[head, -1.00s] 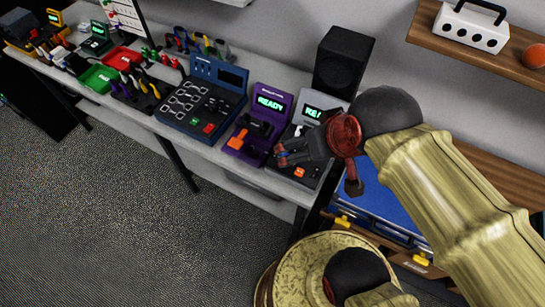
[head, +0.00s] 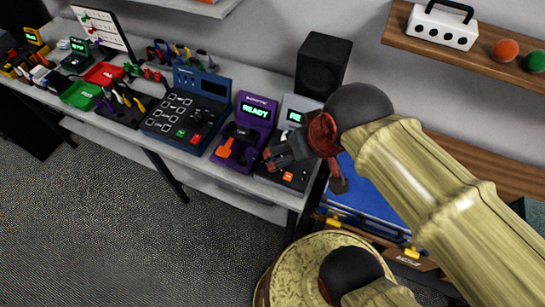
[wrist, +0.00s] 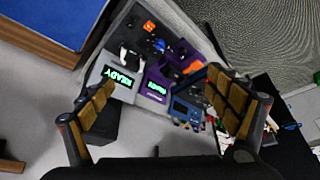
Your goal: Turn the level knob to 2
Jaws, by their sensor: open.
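A grey device (head: 299,103) with a green lit display stands at the right end of the workbench, partly hidden by my arm. It also shows upside down in the wrist view (wrist: 97,72), with "READY" on its display, dark controls and an orange switch (wrist: 149,26). A small blue control (wrist: 160,45) lies beside them. I cannot tell which control is the level knob, nor read its setting. My gripper (head: 268,160) is open and empty above the grey device's front-left part, near the purple device (head: 255,111). Its two spread fingers show in the wrist view (wrist: 158,82).
A blue panel device (head: 190,85) stands left of the purple one. Red (head: 103,73) and green (head: 80,95) trays and tools lie farther left. A black speaker (head: 322,62) stands behind the grey device. A blue-topped case (head: 360,200) is at right, below a wooden shelf (head: 400,22).

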